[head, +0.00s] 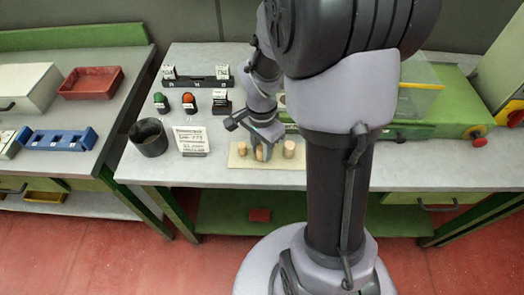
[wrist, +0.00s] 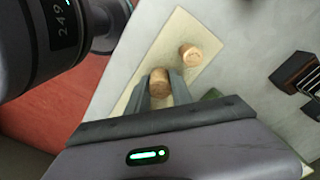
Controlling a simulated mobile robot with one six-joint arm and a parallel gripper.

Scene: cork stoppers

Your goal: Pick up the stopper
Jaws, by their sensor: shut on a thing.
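A pale board (head: 270,163) lies near the front edge of the table with cork stoppers on it. My gripper (head: 262,145) reaches down over the board and is shut on the middle stopper (head: 260,153). In the wrist view, my gripper (wrist: 159,88) has a finger on each side of this stopper (wrist: 160,78). I cannot tell whether it touches the board. Another stopper (head: 289,149) stands upright on the right and also shows in the wrist view (wrist: 190,54). A third stopper (head: 242,148) is on the left, and I do not see it in the wrist view.
Left of the board are a white text card (head: 191,141) and a dark cup (head: 149,137). Behind are a green button (head: 161,102), a red-orange button (head: 189,102) and a dark labelled rack (head: 197,81). A green machine (head: 430,125) stands at right.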

